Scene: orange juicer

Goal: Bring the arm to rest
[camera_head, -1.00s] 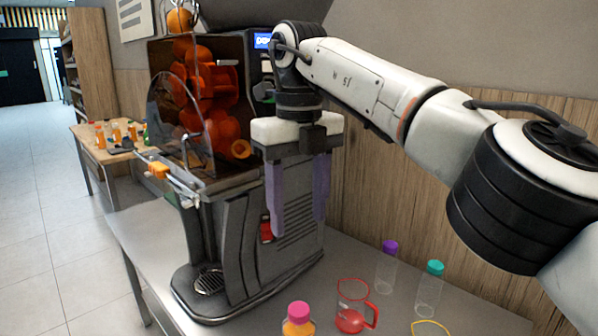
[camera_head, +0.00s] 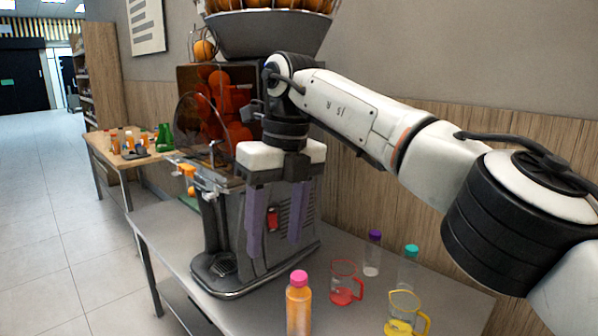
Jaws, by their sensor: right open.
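My right gripper (camera_head: 276,222) hangs with its two purple fingers pointing down and apart, with nothing between them. It is in front of the orange juicer (camera_head: 226,240) and hides part of the machine's body. My right arm reaches in from the right edge, over the grey table. The juicer has orange parts behind a clear cover and a bowl of oranges (camera_head: 268,32) on top. My left gripper is out of view.
On the table (camera_head: 175,232) stand an orange bottle with a pink cap (camera_head: 299,306), a red-rimmed jug (camera_head: 343,284), a yellow-rimmed jug (camera_head: 403,316), a purple-capped bottle (camera_head: 372,255) and a teal-capped bottle (camera_head: 408,268). A wooden table (camera_head: 110,160) with bottles stands farther left.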

